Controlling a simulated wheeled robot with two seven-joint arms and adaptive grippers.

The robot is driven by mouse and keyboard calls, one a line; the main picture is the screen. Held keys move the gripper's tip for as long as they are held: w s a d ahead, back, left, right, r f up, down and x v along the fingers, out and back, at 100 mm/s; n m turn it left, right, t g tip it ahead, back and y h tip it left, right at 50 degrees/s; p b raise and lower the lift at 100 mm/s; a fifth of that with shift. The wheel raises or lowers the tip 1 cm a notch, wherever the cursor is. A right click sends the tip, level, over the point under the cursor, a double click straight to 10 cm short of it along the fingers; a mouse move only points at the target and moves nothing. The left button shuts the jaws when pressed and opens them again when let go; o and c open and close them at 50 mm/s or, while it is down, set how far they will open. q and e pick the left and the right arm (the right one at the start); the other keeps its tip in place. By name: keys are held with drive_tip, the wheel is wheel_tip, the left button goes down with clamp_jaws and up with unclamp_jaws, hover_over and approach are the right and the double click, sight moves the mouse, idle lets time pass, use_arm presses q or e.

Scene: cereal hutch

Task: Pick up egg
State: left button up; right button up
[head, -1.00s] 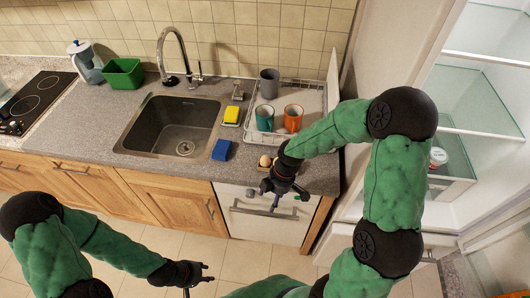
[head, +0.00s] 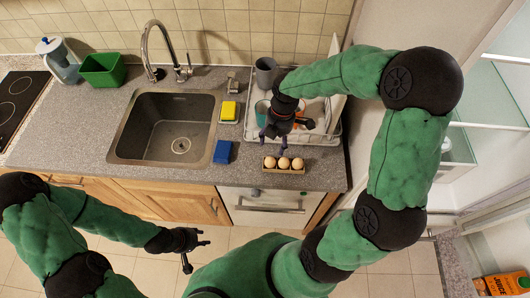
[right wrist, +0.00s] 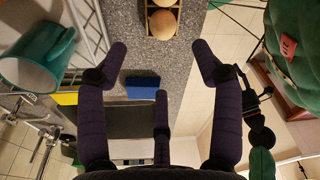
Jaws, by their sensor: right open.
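Several brown eggs (head: 284,162) sit in a small wooden holder (head: 284,171) on the counter's front edge, right of the sink. In the right wrist view two eggs (right wrist: 163,22) show at the top, beyond my fingertips. My right gripper (head: 272,134) is open and empty above the counter, just behind the holder, near the dish rack; its spread fingers (right wrist: 158,65) show in the right wrist view, apart from the eggs. My left gripper (head: 196,247) is low over the floor in front of the cabinets, away from the eggs, its fingers apart and empty.
A dish rack (head: 331,130) with a grey cup (head: 265,72) and a teal mug (right wrist: 35,55) stands behind the eggs. A blue sponge (head: 222,152) lies to their left, by the sink (head: 150,127). An open fridge (head: 490,110) stands at right.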

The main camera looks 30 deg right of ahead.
sight(271, 158)
drive_tip(key=f, duration=0.3)
drive_tip(key=shift+s+a+f, duration=0.25)
drive_tip(key=shift+s+f, duration=0.1)
drive_tip(key=shift+f, duration=0.05)
drive_tip(key=shift+w+a+f+b, duration=0.15)
drive_tip(key=shift+f+b, duration=0.25)
drive_tip(key=shift+f, duration=0.45)
drive_tip(key=f, duration=0.3)
drive_tip(key=shift+a+f+b, duration=0.2)
drive_tip(key=shift+a+b, duration=0.1)
drive_tip(key=shift+a, duration=0.05)
drive_tip(key=shift+f, duration=0.5)
drive_tip(key=shift+a, duration=0.1)
drive_tip(key=c, duration=0.9)
